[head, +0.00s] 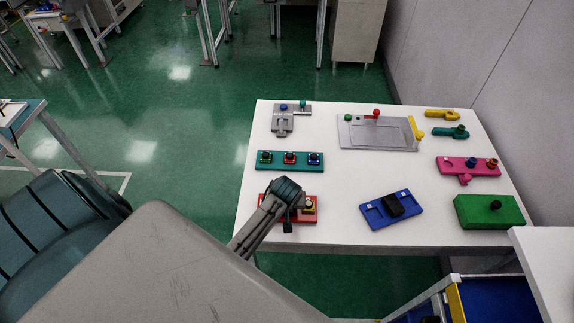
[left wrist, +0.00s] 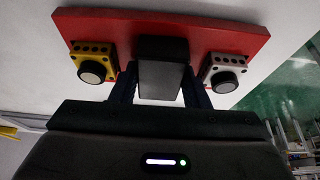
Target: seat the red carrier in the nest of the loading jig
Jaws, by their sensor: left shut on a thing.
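The red carrier (head: 311,217) is at the front left of the white table, partly hidden by my left gripper (head: 289,212). In the left wrist view the red carrier (left wrist: 160,22) is a long plate with a yellow block (left wrist: 92,64) and a white block (left wrist: 226,70), each with a black knob. My left gripper (left wrist: 160,88) is shut on the black grip between the blocks. I cannot tell whether the carrier touches the table. My right gripper is out of view.
A teal plate (head: 272,166) with three knobs lies just behind the carrier, and a grey fixture (head: 282,124) behind that. A blue plate (head: 409,218), a green block (head: 490,211) and a pink plate (head: 459,173) are to the right. The table centre is clear.

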